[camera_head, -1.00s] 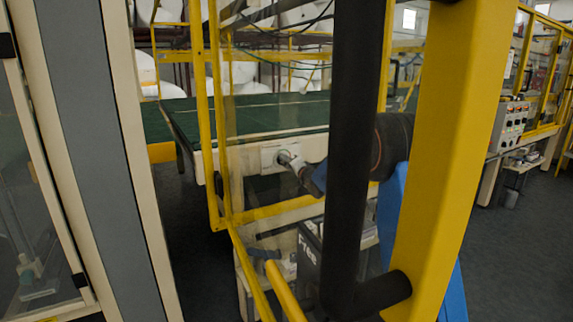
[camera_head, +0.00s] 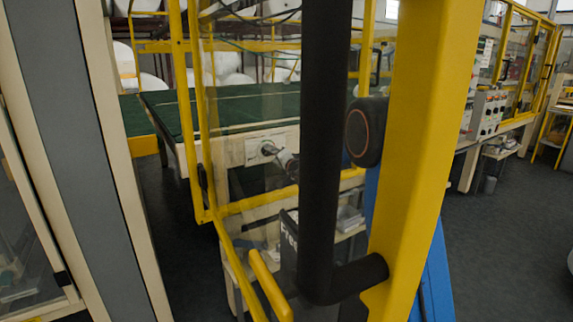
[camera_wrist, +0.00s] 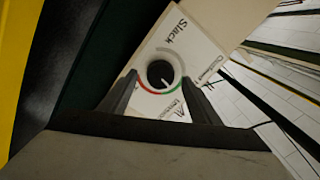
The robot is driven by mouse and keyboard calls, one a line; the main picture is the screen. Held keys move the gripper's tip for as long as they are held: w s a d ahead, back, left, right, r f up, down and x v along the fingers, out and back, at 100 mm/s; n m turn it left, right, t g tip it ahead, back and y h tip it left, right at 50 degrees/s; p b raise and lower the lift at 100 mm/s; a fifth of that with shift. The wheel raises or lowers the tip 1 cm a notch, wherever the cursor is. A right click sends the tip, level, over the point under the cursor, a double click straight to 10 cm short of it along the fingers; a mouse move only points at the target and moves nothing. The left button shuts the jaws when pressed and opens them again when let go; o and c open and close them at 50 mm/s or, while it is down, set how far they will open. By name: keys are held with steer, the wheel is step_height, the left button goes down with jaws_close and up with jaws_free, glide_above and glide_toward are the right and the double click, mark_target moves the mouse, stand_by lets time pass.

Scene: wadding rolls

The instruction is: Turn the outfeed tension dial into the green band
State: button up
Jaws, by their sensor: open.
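The outfeed tension dial (camera_wrist: 160,74) is a round black knob on a white label plate (camera_wrist: 185,45) marked "Slack". A coloured arc curves around its lower side, with red at the left and a green band (camera_wrist: 172,90) beside it. A small pale mark shows on the knob's lower right; its exact reading is too small to tell. My gripper (camera_wrist: 158,79) is open, its dark fingers on either side of the dial in the picture. I cannot tell whether they reach around the knob. In the head view, my gripper (camera_head: 282,157) is close to the plate (camera_head: 254,150).
Yellow posts (camera_head: 410,150) and a black upright handle (camera_head: 320,150) stand in front, partly hiding my arm. A green belt table (camera_head: 230,108) lies behind the plate. White rolls (camera_head: 235,78) are at the back. A control panel (camera_head: 490,112) and open dark floor are at right.

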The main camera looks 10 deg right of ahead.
steer(key=v, duration=1.5)
steer(key=shift+s+r, duration=0.1)
steer(key=shift+s, duration=0.05)
steer(key=s+d+r+n+g+h, duration=0.1)
steer(key=s+d+g+h, duration=0.15)
steer(key=s, duration=0.75)
steer(key=s+d+r+n+g+h, duration=0.15)
steer(key=s+h, duration=0.25)
steer(key=s, duration=0.7)
steer(key=s+a+f+n+g, duration=0.1)
steer(key=s+f+n+g, duration=0.2)
steer(key=s, duration=1.4)
steer(key=s+a+f+n+g, duration=0.1)
steer(key=s+f+n+g, duration=0.2)
steer(key=s, duration=1.5)
step_height(320, 180, down, 4)
steer(key=shift+a+r+g+y, duration=0.15)
steer(key=shift+g+y, duration=0.3)
steer(key=shift+g, duration=0.75)
